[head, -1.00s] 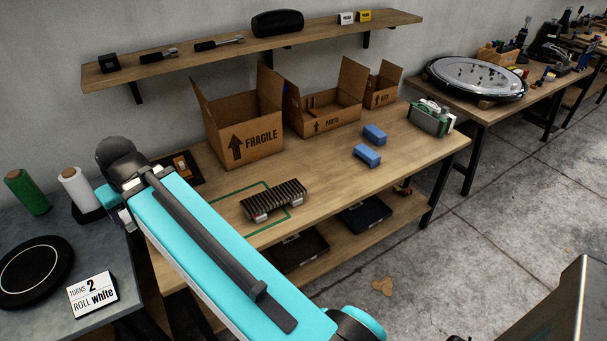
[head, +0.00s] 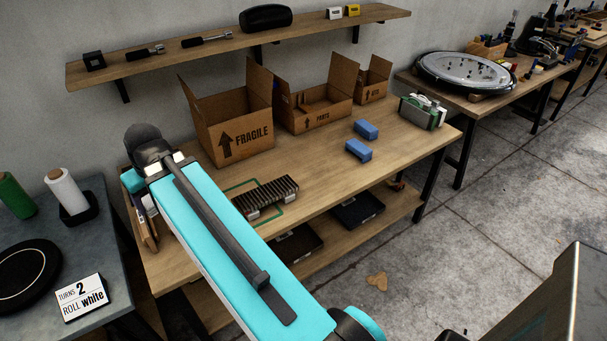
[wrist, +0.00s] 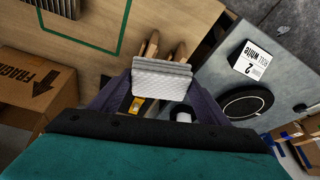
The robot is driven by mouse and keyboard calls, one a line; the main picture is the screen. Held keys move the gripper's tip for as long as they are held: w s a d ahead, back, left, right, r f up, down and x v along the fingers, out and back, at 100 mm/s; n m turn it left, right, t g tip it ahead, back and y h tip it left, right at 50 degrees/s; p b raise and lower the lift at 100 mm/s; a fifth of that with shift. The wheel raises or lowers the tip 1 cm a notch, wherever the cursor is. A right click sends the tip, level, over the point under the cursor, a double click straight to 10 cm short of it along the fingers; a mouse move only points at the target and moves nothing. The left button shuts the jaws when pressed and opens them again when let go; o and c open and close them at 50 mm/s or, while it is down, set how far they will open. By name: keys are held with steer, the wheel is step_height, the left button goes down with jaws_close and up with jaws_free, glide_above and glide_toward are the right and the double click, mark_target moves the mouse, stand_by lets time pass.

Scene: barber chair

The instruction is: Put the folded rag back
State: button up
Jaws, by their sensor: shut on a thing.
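A pale, quilted folded rag (wrist: 162,80) is in my gripper (wrist: 161,88), between its two dark fingers in the wrist view. Wooden handles (wrist: 152,46) rise just beyond the rag, and a yellow item (wrist: 135,105) shows below it; whether the rag touches them I cannot tell. In the head view my arm hides the rag. My wrist end is at the left end of the wooden bench (head: 340,185). A brown, upright holder (head: 146,222) shows there, partly covered by my arm.
A green outline (head: 272,220) on the bench surrounds part of a dark ribbed block (head: 265,195). Open cartons, including the FRAGILE box (head: 232,140), stand behind. Two blue blocks (head: 358,150) lie to the right. A grey table with a sign (head: 81,297) and rolls adjoins at left.

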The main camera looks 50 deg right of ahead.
steer(key=s+d+f+m+b, duration=0.1)
steer(key=s+d+f+b, duration=0.15)
steer(key=d, duration=0.65)
steer(key=s+d+f+b, duration=0.1)
steer(key=s+d+f, duration=0.2)
steer(key=d, duration=0.6)
steer(key=s+d+f+m+b, duration=0.1)
steer(key=s+d+f, duration=0.15)
steer(key=d, duration=0.65)
steer(key=shift+m+h, duration=0.6)
steer(key=shift+m, duration=0.1)
steer(key=s+d+f+b, duration=0.1)
steer(key=s+d+f, duration=0.1)
steer(key=s+d, duration=0.4)
steer(key=s+d+f+b, duration=0.2)
steer(key=s+d+f, duration=0.1)
steer(key=s+d, duration=0.3)
steer(key=s+d+f+b, duration=0.1)
steer(key=s+d+f, duration=0.2)
steer(key=s+d, duration=0.3)
steer(key=shift+s+d, duration=0.1)
steer(key=shift+d, duration=1.1)
